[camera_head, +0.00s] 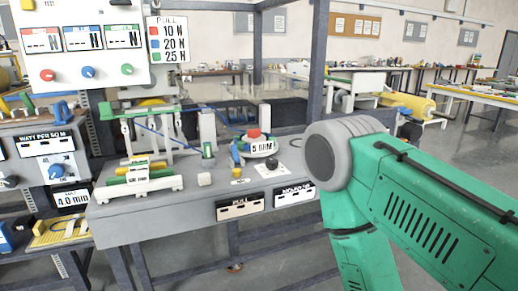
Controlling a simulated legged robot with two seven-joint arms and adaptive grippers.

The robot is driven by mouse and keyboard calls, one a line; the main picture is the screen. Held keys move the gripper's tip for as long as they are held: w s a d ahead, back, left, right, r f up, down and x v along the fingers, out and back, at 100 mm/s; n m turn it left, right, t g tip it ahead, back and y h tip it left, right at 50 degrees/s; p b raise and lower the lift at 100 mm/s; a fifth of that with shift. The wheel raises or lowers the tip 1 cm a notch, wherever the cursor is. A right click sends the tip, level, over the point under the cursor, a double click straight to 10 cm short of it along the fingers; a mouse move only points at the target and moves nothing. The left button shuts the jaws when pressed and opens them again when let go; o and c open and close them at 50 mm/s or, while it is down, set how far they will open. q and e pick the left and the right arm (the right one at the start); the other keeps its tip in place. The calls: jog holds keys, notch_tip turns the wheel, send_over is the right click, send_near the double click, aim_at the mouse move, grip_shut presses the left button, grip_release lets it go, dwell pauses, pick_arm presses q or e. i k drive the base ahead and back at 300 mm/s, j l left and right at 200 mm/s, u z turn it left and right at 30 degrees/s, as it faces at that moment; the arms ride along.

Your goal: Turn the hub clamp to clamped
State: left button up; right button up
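I cannot tell for sure which part is the hub clamp. A round white unit with a red top (254,134) and a partly readable label stands on the grey bench (150,219). A small yellow-and-blue part (236,155) is just left of it. A black knob (271,165) on a pale plate sits near the bench's front edge. No clamp setting can be read. My green right arm (430,205) fills the right side, bent at a grey joint, and hides the bench's right end. Neither gripper shows.
A panel with red, blue and green knobs (88,72) stands at the upper left. A rack with green and white bars (140,177) occupies the bench's left part. A dark upright post (318,60) rises behind the bench. Open floor (470,150) lies at the right.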

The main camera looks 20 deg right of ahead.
aim_at(254, 134)
jog(key=i+j, duration=0.35)
jog(key=j, duration=0.15)
jog(key=i+j+z, duration=0.15)
jog(key=i+j, duration=0.25)
jog(key=j, duration=0.1)
